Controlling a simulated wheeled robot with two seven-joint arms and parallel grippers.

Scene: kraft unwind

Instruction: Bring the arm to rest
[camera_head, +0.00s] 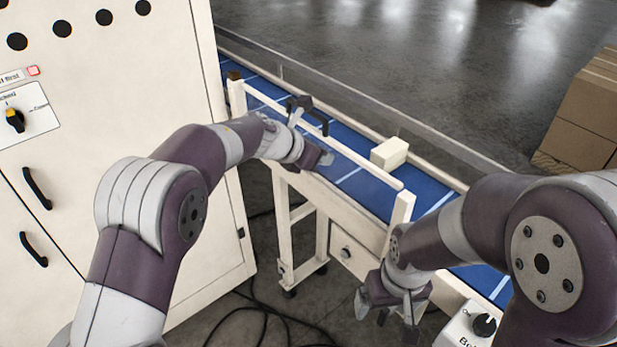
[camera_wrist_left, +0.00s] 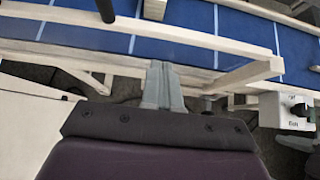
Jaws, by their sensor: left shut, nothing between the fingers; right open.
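My left arm reaches in from the left. Its gripper (camera_head: 326,158) is at the near side of the blue conveyor, by the cream rail. In the left wrist view the two grey fingers (camera_wrist_left: 163,84) are together with nothing between them. My right gripper (camera_head: 388,310) hangs low at the lower right, in front of the conveyor frame. Its fingers are apart and no object shows between them.
A cream block (camera_head: 389,153) sits on the blue belt (camera_head: 362,190). A cream cabinet (camera_head: 120,120) with black handles stands at the left. A control box (camera_head: 468,328) with a black knob is at the lower right. Cardboard boxes (camera_head: 585,115) stand beyond the conveyor. Cables lie on the floor.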

